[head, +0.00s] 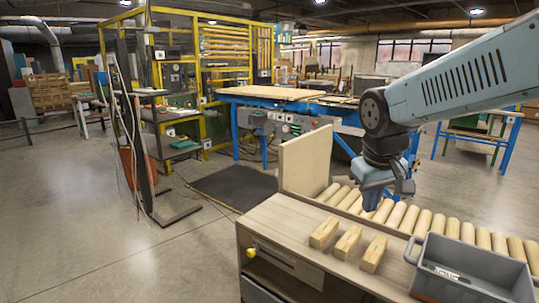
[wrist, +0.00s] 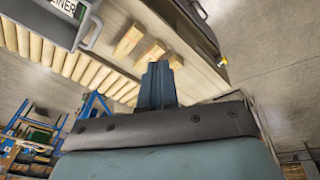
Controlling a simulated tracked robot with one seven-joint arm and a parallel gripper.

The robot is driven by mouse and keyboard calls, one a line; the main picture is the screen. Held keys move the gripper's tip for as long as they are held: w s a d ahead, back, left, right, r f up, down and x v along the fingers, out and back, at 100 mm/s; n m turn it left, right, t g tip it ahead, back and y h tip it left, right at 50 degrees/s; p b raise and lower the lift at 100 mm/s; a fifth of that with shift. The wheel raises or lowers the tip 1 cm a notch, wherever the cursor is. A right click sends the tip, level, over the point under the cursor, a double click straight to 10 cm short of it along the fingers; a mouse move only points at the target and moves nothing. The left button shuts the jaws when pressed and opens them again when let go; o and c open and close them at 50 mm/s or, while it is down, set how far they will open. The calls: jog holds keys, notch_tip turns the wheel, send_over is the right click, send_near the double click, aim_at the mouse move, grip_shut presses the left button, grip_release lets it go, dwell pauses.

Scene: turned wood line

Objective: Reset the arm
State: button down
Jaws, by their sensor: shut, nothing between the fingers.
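My gripper (head: 371,204) hangs from the arm at the right of the head view, pointing down over the wooden rollers behind the bench top. Its fingers are together and empty; they also show in the wrist view (wrist: 157,84). Three pale wooden blocks lie in a row on the bench: a left block (head: 324,232), a middle block (head: 347,242) and a right block (head: 373,254). My gripper is apart from them. The wrist view shows blocks too, one of them clearly (wrist: 128,41), beyond the fingers.
A grey crate (head: 440,284) with a handle stands at the bench's right end. The roller line (head: 410,218) runs behind the wooden bench top (head: 285,222). An upright wooden board (head: 306,162) stands at the rollers' left end. Open concrete floor lies to the left.

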jog(key=s+d+r+m+t, duration=0.2)
jog(key=s+r, duration=0.1)
jog(key=s, duration=0.5)
jog(key=shift+s+r+m+t+y, duration=0.2)
jog(key=shift+s+m+t+y, duration=0.1)
jog(key=shift+m+t+y, duration=0.1)
